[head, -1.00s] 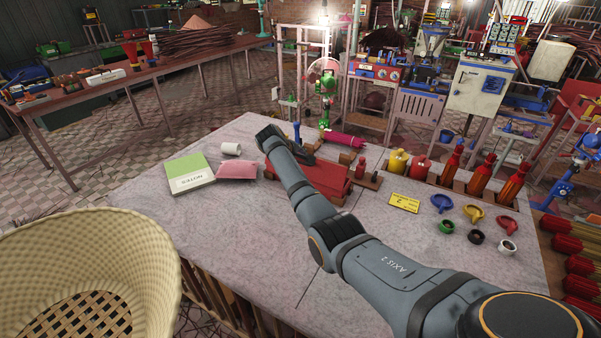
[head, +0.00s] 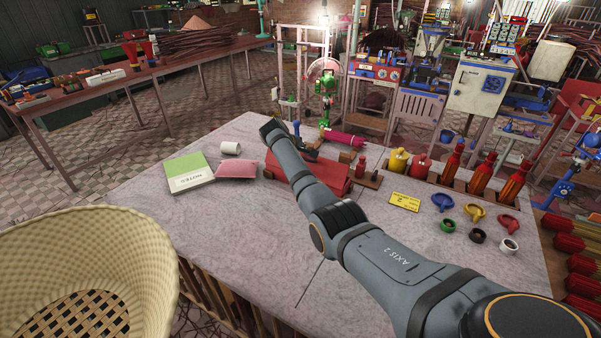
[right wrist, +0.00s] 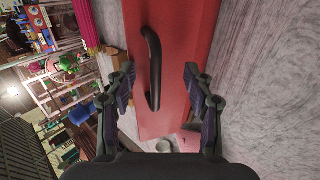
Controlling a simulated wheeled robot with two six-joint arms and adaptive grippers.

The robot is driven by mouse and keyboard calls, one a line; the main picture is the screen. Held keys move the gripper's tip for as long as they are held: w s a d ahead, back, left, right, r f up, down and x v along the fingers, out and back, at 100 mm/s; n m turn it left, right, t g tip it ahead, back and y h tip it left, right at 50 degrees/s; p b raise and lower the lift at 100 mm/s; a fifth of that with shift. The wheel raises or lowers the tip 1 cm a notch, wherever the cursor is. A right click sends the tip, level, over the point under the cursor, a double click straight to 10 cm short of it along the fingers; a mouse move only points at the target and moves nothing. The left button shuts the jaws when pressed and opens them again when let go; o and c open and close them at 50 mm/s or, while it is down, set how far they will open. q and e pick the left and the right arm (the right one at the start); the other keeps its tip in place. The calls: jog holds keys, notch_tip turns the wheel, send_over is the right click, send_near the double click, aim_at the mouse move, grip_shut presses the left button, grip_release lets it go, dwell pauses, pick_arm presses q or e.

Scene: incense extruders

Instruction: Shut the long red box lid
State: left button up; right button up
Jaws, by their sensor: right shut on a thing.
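The long red box (head: 335,180) lies near the middle of the table in the head view, partly hidden behind my right arm. Its flat red lid (right wrist: 178,55) fills the middle of the right wrist view and carries a curved black handle (right wrist: 153,70). My right gripper (right wrist: 158,85) is over the lid, one finger on each side of the handle, and is shut on the lid. Its exact contact is hard to see, with gaps showing beside the handle. How far the lid stands open cannot be told. My left gripper is out of view.
A green and white notes book (head: 190,176), a pink pouch (head: 236,169) and a white cup (head: 231,148) lie left of the box. A yellow card (head: 404,202), coloured rings and red bottles (head: 481,174) are on the right. The front table area is clear.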

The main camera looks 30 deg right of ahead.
jog(key=shift+w+d+f, duration=0.2)
jog(key=shift+f, duration=0.05)
jog(key=shift+c, duration=1)
jog(key=shift+w, duration=0.1)
jog(key=c, duration=0.5)
jog(key=shift+r, duration=0.15)
jog(key=shift+d+b, duration=0.15)
jog(key=shift+b, duration=0.15)
jog(key=shift+w+d+r+b, duration=0.1)
jog(key=shift+w+d+b, duration=0.25)
jog(key=shift+d, duration=0.4)
jog(key=shift+w+d+f+b, duration=0.35)
jog(key=shift+d+b, duration=0.2)
jog(key=shift+b, duration=1.05)
jog(key=shift+r, duration=0.1)
